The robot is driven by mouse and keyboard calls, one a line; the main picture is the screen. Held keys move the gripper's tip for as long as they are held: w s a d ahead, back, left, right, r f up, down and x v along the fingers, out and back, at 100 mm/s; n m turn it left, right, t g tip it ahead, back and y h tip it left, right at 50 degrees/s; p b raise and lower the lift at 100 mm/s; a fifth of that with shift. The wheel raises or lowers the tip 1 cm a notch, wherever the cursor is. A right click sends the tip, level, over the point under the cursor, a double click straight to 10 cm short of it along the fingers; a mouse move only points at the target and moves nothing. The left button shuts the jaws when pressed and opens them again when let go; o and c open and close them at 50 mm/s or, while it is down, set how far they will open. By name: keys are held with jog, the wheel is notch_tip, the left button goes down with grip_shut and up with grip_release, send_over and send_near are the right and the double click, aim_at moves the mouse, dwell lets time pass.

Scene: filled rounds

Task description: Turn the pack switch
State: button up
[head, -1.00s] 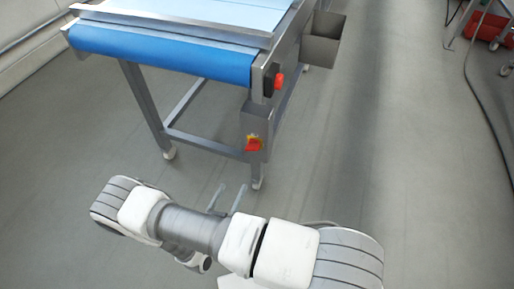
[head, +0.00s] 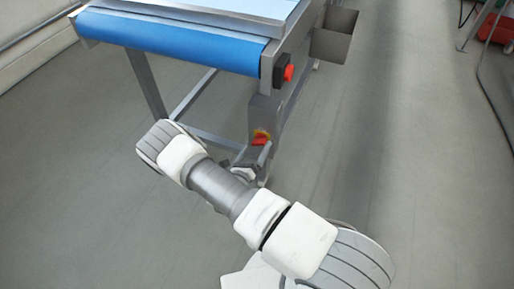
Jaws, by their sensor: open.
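My gripper (head: 252,160) is just below and in front of this switch, mostly hidden behind my arm. Its grey fingers are apart with nothing seen between them. They overlap the lower edge of the switch area in the picture; I cannot tell whether they touch it.
The conveyor with a blue belt (head: 170,38) stands above and to the left. A red push button (head: 289,72) projects from its frame above the switch. A grey open bin (head: 333,38) hangs on its right side.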

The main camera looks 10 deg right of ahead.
jog(key=shift+w+d, duration=0.3)
jog(key=shift+w, duration=0.1)
jog(key=c, duration=1.4)
jog(key=shift+m+p, duration=0.65)
jog(key=shift+m, duration=2.25)
jog(key=o, duration=1.4)
